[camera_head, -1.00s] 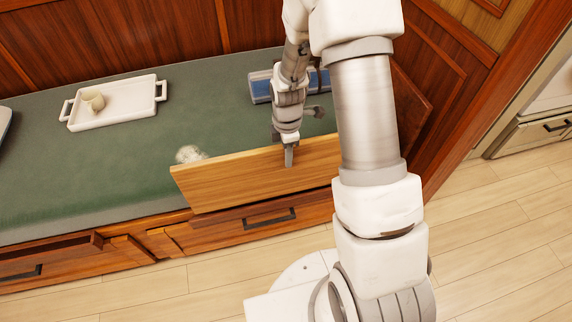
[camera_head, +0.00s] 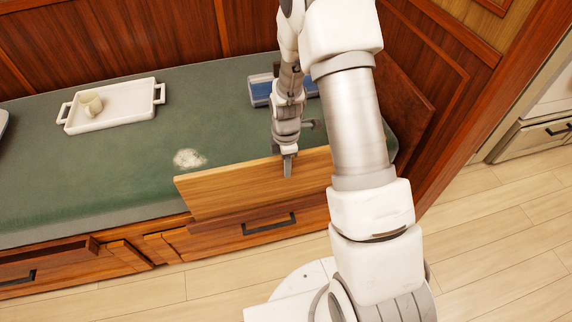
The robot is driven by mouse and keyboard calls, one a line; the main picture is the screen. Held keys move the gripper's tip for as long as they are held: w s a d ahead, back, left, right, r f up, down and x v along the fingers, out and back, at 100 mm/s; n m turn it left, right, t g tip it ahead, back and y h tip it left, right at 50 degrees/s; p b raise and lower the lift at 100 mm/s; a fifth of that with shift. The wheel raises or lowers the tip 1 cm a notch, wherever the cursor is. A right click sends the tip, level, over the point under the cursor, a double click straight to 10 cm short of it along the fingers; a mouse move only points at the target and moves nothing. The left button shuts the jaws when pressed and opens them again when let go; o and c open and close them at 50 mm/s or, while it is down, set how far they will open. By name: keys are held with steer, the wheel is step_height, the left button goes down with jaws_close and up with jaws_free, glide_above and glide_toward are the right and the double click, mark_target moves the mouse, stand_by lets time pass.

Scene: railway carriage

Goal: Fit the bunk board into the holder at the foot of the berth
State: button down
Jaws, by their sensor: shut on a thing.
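The bunk board (camera_head: 235,190) is a long, light-wood plank standing on edge along the front side of the green berth (camera_head: 50,180). My gripper (camera_head: 288,168) is shut on the board's top edge, right of the middle of its visible part. The board's lower edge is close to the berth's wooden front; I cannot tell whether it touches. My arm hides the board's right end. I cannot make out the holder clearly; the front rail near the board is partly covered by the board and my arm.
A white tray (camera_head: 125,112) with a cream cup (camera_head: 91,104) is on the berth at left. A pale, fluffy patch (camera_head: 189,159) lies behind the board. A blue and grey item (camera_head: 262,92) lies behind my gripper. A dark wooden panel (camera_head: 408,100) stands at right.

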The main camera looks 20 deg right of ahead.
steer(key=shift+f, duration=0.45)
steer(key=c, duration=0.7)
jaws_free()
steer(key=shift+r, duration=0.15)
step_height(320, 180, up, 13)
steer(key=p, duration=0.4)
steer(key=shift+r+p, duration=0.1)
steer(key=shift+p, duration=0.25)
steer(key=s+r+m+t, duration=0.2)
steer(key=s+r+m, duration=0.4)
steer(key=r, duration=0.5)
steer(key=s+r+m+t, duration=0.2)
steer(key=s+r+m, duration=0.4)
steer(key=r, duration=0.6)
steer(key=s+r+m, duration=0.1)
steer(key=s+m, duration=0.1)
steer(key=s+r+m+t, duration=0.1)
steer(key=s+m, duration=0.1)
steer(key=s, duration=0.1)
steer(key=s+r+m, duration=0.1)
steer(key=s+m, duration=0.1)
steer(key=s, duration=0.1)
steer(key=shift+s+t, duration=0.25)
steer(key=shift+t, duration=0.05)
